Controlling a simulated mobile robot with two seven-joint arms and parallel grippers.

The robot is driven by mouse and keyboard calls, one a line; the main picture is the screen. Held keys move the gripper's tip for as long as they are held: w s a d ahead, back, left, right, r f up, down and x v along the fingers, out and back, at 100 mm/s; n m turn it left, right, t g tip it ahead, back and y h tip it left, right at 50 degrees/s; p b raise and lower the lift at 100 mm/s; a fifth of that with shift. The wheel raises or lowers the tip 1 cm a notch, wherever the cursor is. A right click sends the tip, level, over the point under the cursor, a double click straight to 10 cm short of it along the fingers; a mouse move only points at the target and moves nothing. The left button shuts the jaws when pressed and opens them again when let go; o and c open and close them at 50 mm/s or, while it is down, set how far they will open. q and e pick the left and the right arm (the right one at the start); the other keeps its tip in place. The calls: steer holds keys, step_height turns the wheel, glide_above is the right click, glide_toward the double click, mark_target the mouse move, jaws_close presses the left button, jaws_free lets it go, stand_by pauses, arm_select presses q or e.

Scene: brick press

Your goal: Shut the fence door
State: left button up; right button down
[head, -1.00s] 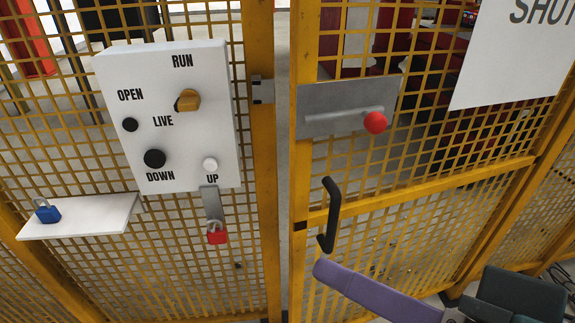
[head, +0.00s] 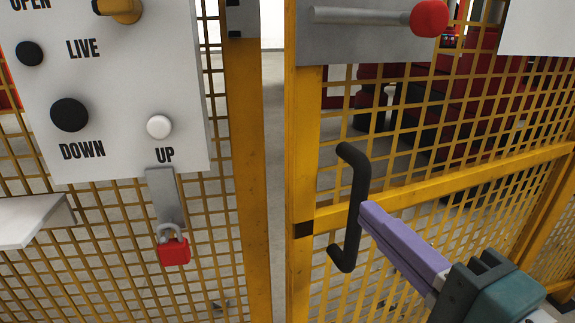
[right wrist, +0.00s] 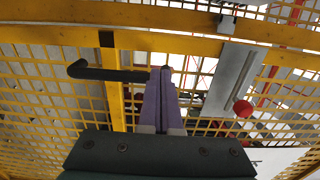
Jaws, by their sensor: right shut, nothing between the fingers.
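The yellow mesh fence door (head: 303,150) stands on the right, with a vertical gap between its edge and the fixed post (head: 246,160). Its black handle (head: 347,250) is a bracket on the door, and it also shows in the right wrist view (right wrist: 100,73). My right gripper (head: 364,212) is shut and empty, its purple fingertips at the right side of the handle. In the right wrist view the fingertips (right wrist: 161,72) are beside one end of the handle; I cannot tell whether they touch it. A bolt with a red knob (head: 429,18) sits above on a grey plate. My left gripper is not in view.
A white control box (head: 110,120) with buttons hangs on the fence at the left. A red padlock (head: 173,250) hangs from a grey hasp under it. A white shelf (head: 30,222) sticks out at the lower left.

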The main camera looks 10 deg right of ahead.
mark_target(315, 165)
steer(key=x, duration=1)
steer(key=shift+w, duration=0.2)
steer(key=shift+a, duration=0.1)
